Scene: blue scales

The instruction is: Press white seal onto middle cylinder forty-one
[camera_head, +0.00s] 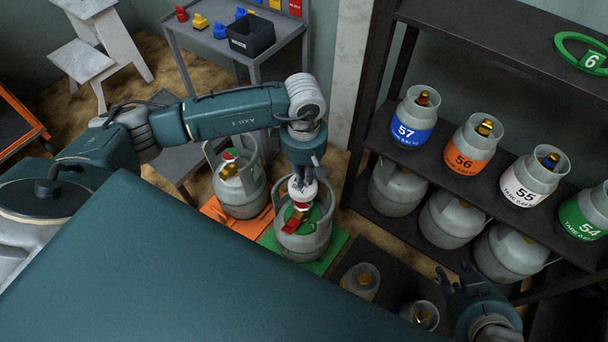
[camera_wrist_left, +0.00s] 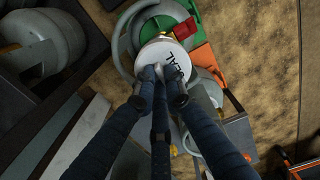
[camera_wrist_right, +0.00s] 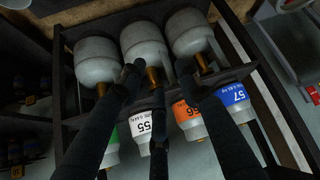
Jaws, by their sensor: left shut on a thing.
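A white seal (camera_wrist_left: 163,60) with lettering on its face is between the fingers of my left gripper (camera_wrist_left: 163,78), which is shut on it. In the head view my left gripper (camera_head: 303,182) points down over the top of a grey gas cylinder (camera_head: 305,242) on a green mat. A red piece (camera_head: 295,218) and a green part show inside that cylinder's collar. The seal is at the collar; I cannot tell whether it touches the valve. No number is readable on this cylinder. My right gripper (camera_head: 462,284) is open and empty at the lower right.
Another grey cylinder (camera_head: 241,190) stands on an orange mat to the left. Two more cylinders (camera_head: 361,281) stand lower right. A dark shelf (camera_head: 400,160) holds cylinders labelled 57, 56, 55 and 54, with others below. A grey cart (camera_head: 230,52) carries a black bin.

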